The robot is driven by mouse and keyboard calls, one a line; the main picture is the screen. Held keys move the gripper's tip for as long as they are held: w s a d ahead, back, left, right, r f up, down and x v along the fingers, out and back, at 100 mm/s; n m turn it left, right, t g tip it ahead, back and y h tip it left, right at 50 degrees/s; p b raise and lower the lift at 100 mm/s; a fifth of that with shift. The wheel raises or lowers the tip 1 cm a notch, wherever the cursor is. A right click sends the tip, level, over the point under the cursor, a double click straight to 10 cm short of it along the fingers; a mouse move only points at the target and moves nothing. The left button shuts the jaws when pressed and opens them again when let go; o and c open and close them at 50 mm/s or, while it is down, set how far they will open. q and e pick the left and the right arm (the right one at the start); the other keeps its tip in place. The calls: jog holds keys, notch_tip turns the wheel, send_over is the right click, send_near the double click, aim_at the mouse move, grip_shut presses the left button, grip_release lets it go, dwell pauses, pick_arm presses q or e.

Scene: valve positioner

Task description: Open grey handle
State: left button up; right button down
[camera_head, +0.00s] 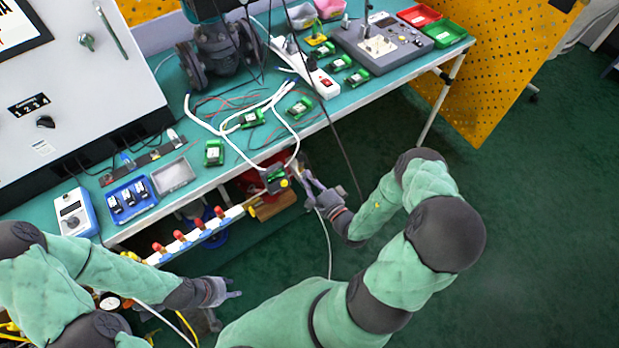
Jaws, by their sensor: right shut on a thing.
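My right gripper (309,184) is at the front edge of the bench, just right of a small dark and green box with a yellow knob (274,178). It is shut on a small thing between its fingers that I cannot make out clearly. My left gripper (234,292) hangs low in front of the bench, apart from any handle; its finger gap is unclear.
The green bench (400,75) holds a black valve body (218,55), a white power strip (310,75), several green modules and loose cables. A black knob (45,121) sits low on the cabinet. The right floor is clear.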

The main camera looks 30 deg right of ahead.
jog(key=shift+s+a+r+m+p, duration=0.15)
jog(key=shift+m+p, duration=1.5)
jog(key=shift+m, duration=2.25)
jog(key=shift+w+a+f+m+p, duration=0.1)
jog(key=shift+m+p, duration=1.5)
jog(key=shift+m, duration=2.3)
jog(key=c, duration=1.2)
grip_release()
jog(key=shift+r, duration=0.1)
jog(key=shift+d, duration=0.1)
jog(key=s, duration=1.2)
jog(key=shift+d, duration=0.45)
